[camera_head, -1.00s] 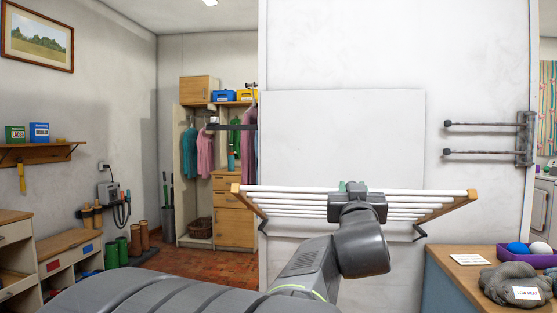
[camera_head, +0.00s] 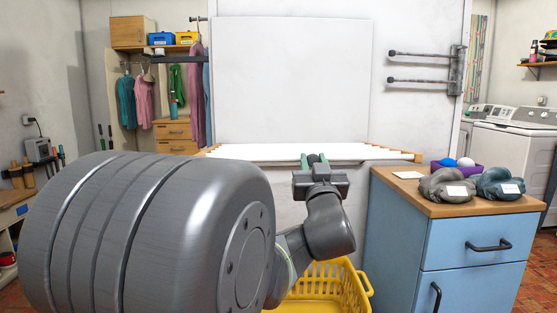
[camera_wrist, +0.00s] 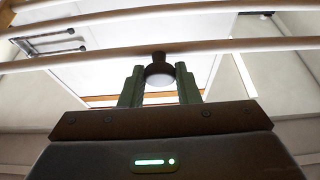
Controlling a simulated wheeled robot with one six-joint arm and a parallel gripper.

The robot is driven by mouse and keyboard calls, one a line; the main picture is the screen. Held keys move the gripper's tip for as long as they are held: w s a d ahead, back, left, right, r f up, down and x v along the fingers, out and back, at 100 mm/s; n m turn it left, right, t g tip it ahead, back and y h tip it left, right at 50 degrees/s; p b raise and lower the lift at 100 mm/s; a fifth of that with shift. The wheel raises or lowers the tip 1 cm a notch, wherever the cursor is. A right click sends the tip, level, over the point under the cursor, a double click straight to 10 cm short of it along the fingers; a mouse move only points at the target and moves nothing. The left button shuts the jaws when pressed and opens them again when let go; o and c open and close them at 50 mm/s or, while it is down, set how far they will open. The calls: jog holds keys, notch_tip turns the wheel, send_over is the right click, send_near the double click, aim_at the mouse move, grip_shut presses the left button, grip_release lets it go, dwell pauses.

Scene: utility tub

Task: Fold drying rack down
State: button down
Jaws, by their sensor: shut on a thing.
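The drying rack (camera_head: 245,153) sticks out from the white wall panel, its pale bars between wooden side rails. In the head view I see it nearly edge-on, roughly level. My gripper (camera_head: 314,159) is at its front edge, with the big grey arm link covering the lower left. In the wrist view several rack bars (camera_wrist: 235,46) cross above my gripper (camera_wrist: 159,88). Its two green fingers are shut on a round dark knob with a pale face (camera_wrist: 158,76) at the rack's front bar.
A blue cabinet (camera_head: 445,245) with a wooden top stands right of the rack, bearing grey and teal bundles and a purple tray (camera_head: 462,168). A yellow basket (camera_head: 335,285) is on the floor below my gripper. A two-bar wall rail (camera_head: 420,68) is at upper right.

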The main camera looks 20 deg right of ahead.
jog(key=shift+s+f+b, duration=0.1)
jog(key=shift+f+b, duration=1.5)
jog(key=shift+f, duration=1.05)
jog(key=shift+f, duration=0.15)
jog(key=c, duration=1.1)
grip_release()
jog(key=shift+r, duration=0.2)
jog(key=p+v, duration=0.2)
jog(key=v, duration=1.2)
